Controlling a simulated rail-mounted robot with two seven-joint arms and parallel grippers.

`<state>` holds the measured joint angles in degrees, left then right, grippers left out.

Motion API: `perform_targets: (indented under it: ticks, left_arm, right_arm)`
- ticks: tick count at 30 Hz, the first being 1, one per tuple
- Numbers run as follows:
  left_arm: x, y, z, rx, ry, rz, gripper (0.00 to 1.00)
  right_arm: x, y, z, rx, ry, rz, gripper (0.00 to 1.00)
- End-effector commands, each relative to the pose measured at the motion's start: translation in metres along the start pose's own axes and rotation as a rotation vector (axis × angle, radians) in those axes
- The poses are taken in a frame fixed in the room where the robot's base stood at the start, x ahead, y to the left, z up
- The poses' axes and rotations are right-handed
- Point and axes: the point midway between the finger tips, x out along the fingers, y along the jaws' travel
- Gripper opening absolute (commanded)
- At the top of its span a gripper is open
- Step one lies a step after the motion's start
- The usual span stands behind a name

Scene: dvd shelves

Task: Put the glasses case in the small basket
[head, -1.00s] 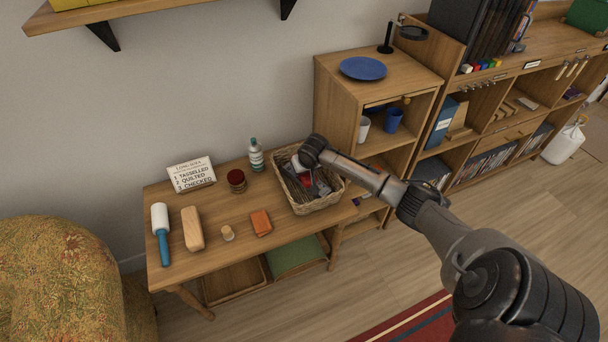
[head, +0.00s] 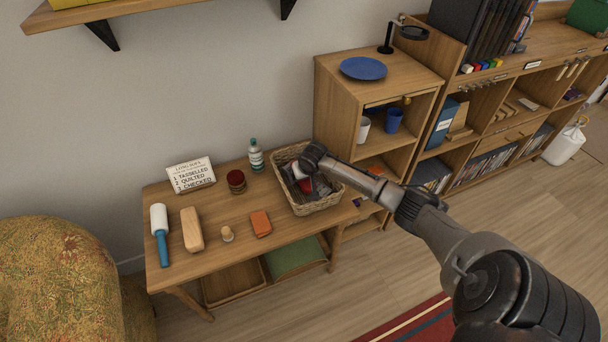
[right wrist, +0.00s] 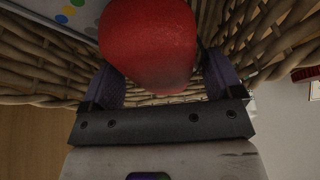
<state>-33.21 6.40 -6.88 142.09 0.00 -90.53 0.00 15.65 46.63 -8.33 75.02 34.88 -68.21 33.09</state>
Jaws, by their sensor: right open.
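The wicker basket (head: 318,205) stands at the right end of the low wooden table. My right gripper (right wrist: 162,78) points down into it, with its body hiding part of the inside in the head view. A smooth, rounded red thing (right wrist: 150,45) lies between its two open fingers in the right wrist view; it also shows inside the basket in the head view (head: 305,187). I cannot tell for certain whether it is the glasses case. Other basket contents are partly hidden. My left gripper is not in view.
On the table (head: 215,255) are a lint roller (head: 160,235), a wooden block (head: 192,230), a small stopper (head: 227,234), an orange block (head: 261,223), a dark red jar (head: 236,181), a bottle (head: 256,156) and a sign (head: 191,174). A shelf cabinet (head: 335,105) stands right behind the basket.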

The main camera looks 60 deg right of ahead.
Motion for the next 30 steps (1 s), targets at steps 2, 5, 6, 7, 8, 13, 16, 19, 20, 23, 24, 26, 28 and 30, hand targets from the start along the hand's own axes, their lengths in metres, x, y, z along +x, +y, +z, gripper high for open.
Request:
perform_targets:
  ticks: [2,5,6,7,8,13,16,19,20,23,24,26,28,30]
  left_arm:
    - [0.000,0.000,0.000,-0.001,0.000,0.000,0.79]
    - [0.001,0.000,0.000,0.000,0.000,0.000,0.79]
    - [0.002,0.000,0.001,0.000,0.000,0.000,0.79]
    - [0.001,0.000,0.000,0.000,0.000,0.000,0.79]
    - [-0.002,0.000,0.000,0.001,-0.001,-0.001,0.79]
    - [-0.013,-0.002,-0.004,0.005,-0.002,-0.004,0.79]
    - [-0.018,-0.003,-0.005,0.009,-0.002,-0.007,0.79]
    - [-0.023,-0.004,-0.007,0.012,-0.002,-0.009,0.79]
    - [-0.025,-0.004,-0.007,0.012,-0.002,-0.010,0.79]
    - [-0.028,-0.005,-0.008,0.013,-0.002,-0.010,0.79]
    - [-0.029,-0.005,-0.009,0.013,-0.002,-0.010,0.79]
    - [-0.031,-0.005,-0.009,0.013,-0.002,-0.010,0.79]
    - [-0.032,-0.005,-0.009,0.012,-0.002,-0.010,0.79]
    - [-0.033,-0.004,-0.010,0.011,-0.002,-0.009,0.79]
  right_arm:
    - [0.000,0.000,0.000,0.000,0.000,0.000,0.86]
    - [-0.001,0.000,-0.001,0.000,0.000,0.000,0.86]
    - [-0.003,0.000,-0.002,-0.001,0.001,0.001,0.86]
    - [-0.006,0.000,-0.002,-0.001,0.001,0.001,0.86]
    - [-0.010,0.000,-0.003,-0.001,0.001,0.000,0.86]
    - [-0.040,0.000,-0.004,-0.004,0.002,0.001,0.86]
    - [-0.059,0.000,-0.003,-0.002,0.002,0.000,0.86]
    - [-0.077,0.000,-0.003,-0.002,0.001,0.000,0.86]
    - [-0.082,0.000,-0.003,-0.001,0.001,0.000,0.86]
    - [-0.097,0.000,-0.003,-0.002,0.000,0.000,0.86]
    - [-0.102,0.000,-0.003,-0.001,0.000,0.000,0.86]
    - [-0.109,0.000,-0.003,0.000,0.001,0.000,0.86]
    - [-0.115,0.000,-0.003,0.000,0.000,0.001,0.86]
    - [-0.119,0.000,-0.002,-0.001,-0.001,0.001,0.86]
